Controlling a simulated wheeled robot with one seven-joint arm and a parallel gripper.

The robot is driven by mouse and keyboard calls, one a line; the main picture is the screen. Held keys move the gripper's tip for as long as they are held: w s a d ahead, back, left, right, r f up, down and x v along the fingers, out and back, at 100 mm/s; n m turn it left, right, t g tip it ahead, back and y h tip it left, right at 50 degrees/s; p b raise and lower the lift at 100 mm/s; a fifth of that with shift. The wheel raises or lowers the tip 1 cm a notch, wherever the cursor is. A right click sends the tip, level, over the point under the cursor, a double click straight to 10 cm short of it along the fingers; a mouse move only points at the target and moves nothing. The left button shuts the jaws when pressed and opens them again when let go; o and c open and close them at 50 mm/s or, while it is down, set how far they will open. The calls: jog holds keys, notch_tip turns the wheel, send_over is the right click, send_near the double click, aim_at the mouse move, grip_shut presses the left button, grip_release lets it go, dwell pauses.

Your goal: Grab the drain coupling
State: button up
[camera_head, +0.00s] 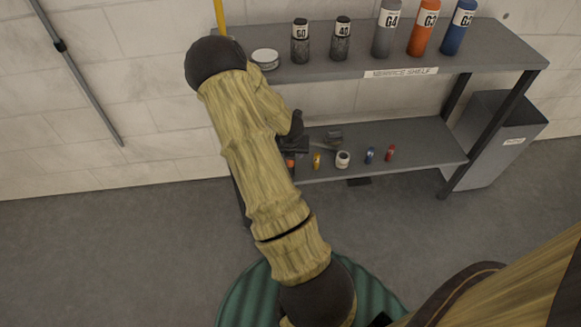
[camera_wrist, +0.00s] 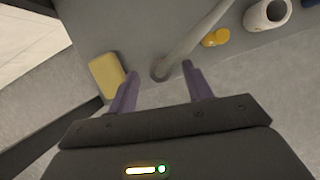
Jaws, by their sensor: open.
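My gripper (camera_wrist: 160,75) is open in the wrist view, its two dark fingers apart with nothing held. The end of a curved grey pipe-like piece (camera_wrist: 186,43) shows just ahead of the gap between the fingertips. A short white hollow cylinder (camera_wrist: 267,14) lies at the upper right of the wrist view; it also shows on the lower shelf in the head view (camera_head: 343,159). No part is labelled as the drain coupling, so I cannot tell which it is. In the head view, my gripper (camera_head: 294,146) is at the lower shelf's left end, partly hidden by my arm.
The lower shelf (camera_head: 420,140) also holds small yellow (camera_head: 317,160), blue (camera_head: 370,155) and red (camera_head: 390,153) parts. A yellow block (camera_wrist: 106,75) lies beside the left finger. The upper shelf (camera_head: 500,58) with bottles is above. A grey bin (camera_head: 497,150) stands right.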

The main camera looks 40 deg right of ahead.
jog(key=b+x, duration=0.3)
jog(key=x, duration=0.1)
jog(key=shift+s+a+f, duration=0.1)
jog(key=shift+s+f, duration=0.05)
jog(key=shift+f, duration=0.15)
jog(key=shift+w+f, duration=0.2)
jog(key=shift+f, duration=0.1)
jog(key=shift+c, duration=0.4)
grip_shut()
